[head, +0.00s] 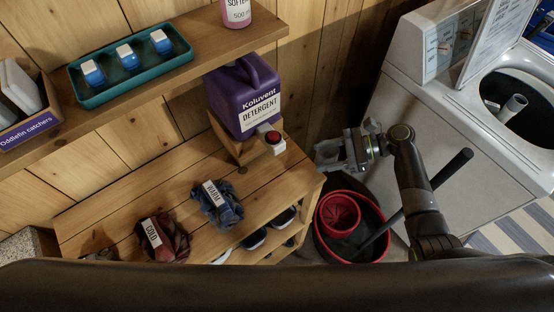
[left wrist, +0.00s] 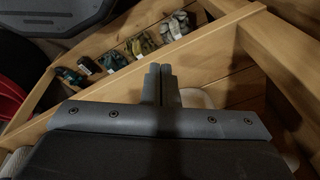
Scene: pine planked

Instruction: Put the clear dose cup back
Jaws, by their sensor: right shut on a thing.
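My right gripper (head: 334,152) is to the right of the purple detergent jug (head: 240,98), beyond the bench's right end. It is shut on a small pale, see-through thing that looks like the clear dose cup (head: 325,157); the fingers hide part of it. The jug lies on a wooden stand (head: 232,142) on the bench, with a red-and-white tap (head: 272,138) facing forward. The cup is apart from the jug and tap. My left gripper (left wrist: 160,84) shows only in the left wrist view, its fingers together with nothing visible between them.
A red-rimmed bucket (head: 326,245) with a dark stick stands below my right gripper. An open washing machine (head: 445,120) is at right. Cloth bundles labelled COLD (head: 163,240) and WARM (head: 218,205) lie on the bench (head: 110,205). A shelf above holds a teal tray (head: 130,85).

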